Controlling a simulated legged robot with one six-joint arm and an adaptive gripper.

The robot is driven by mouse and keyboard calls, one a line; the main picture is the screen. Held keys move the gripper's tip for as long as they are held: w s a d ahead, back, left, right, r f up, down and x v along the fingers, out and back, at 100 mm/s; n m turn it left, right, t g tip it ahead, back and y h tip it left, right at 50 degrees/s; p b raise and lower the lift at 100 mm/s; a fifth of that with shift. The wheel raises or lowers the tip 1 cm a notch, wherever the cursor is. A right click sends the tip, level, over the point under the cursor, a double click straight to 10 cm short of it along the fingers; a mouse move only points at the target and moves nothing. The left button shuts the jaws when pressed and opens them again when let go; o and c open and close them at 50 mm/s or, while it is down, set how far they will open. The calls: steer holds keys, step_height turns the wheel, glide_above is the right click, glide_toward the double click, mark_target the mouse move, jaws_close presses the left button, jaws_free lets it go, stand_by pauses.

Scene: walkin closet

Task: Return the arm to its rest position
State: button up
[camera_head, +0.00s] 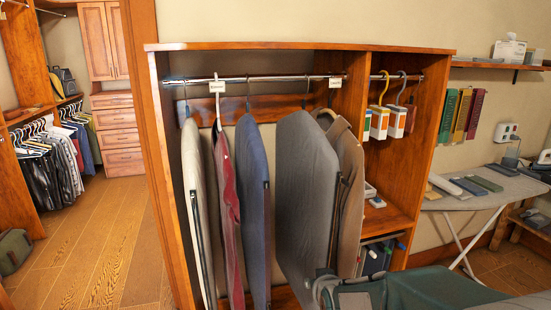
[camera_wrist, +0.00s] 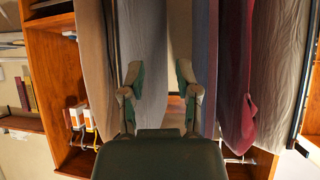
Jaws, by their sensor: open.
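My arm shows at the bottom right of the head view, with its grey and green links in front of the wardrobe's lower part; the fingertips are not clear there. In the wrist view my gripper (camera_wrist: 160,78) is open and empty, its two fingers apart. Beyond the fingers hang garments, seen upside down: a grey one (camera_wrist: 143,50) and a brown one (camera_wrist: 97,50) to the left, a dark red one (camera_wrist: 238,90) to the right. I cannot tell whether the fingers touch any cloth.
The open wooden wardrobe (camera_head: 300,46) holds jackets on a rail, including a large grey one (camera_head: 305,190). Small boxes on hangers (camera_head: 398,122) hang to its right. An ironing board (camera_head: 470,200) stands at the right.

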steer(key=s+d+r+g, duration=0.1)
steer(key=s+r, duration=0.2)
steer(key=s, duration=0.5)
steer(key=s+d+r+m+g, duration=0.1)
steer(key=s+d+r+g, duration=0.1)
steer(key=s, duration=0.7)
steer(key=s+d+r+g+h, duration=0.1)
steer(key=s+r, duration=0.3)
steer(key=s, duration=0.5)
steer(key=shift+d+r+g, duration=0.15)
steer(key=shift+d+g, duration=0.55)
